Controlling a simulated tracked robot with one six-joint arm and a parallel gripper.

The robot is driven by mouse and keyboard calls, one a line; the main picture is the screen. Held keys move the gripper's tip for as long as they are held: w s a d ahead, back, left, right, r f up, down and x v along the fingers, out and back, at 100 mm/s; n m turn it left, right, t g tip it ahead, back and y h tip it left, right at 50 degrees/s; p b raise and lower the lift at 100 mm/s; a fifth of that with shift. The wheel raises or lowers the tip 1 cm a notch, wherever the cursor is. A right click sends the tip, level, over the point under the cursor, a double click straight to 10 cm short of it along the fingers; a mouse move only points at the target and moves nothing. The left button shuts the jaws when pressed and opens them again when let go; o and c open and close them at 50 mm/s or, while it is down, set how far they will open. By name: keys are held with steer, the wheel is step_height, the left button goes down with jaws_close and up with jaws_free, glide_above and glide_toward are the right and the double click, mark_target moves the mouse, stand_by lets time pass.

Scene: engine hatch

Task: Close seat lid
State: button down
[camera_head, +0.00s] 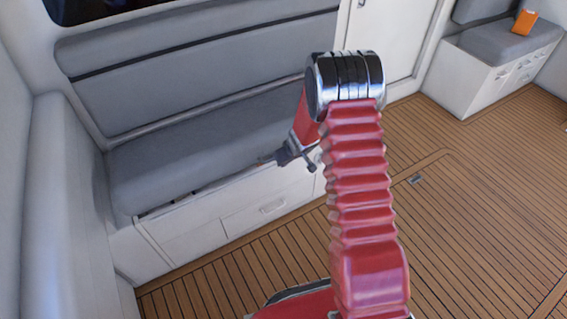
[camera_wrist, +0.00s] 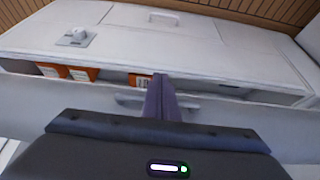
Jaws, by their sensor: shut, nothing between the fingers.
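The seat lid (camera_head: 190,145) is a long grey cushioned bench top in the head view. A dark gap shows under its front edge at the left, so it appears slightly raised. In the wrist view, where the floor is at the top, several orange boxes (camera_wrist: 84,74) show through the narrow opening between the white bench base (camera_wrist: 150,43) and a pale edge that seems to be the lid. My gripper (camera_head: 263,158) is shut and empty at the lid's front edge. Its fingertips (camera_wrist: 160,77) overlap the opening in the wrist view; contact cannot be told.
The white bench base has a front panel with a handle (camera_head: 272,208). The slatted wooden floor (camera_head: 480,200) is open at the right. Another grey-topped bench (camera_head: 495,42) stands at the far right with an orange object (camera_head: 525,21) on it.

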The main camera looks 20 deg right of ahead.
steer(key=shift+a, duration=0.25)
steer(key=shift+s+r, duration=0.1)
steer(key=shift+r, duration=0.05)
steer(key=s+d+r, duration=0.2)
steer(key=s+d, duration=0.1)
steer(key=s, duration=0.7)
steer(key=shift+s+r, duration=0.3)
steer(key=shift+s, duration=0.05)
stand_by(0.9)
steer(key=shift+d, duration=0.1)
stand_by(0.5)
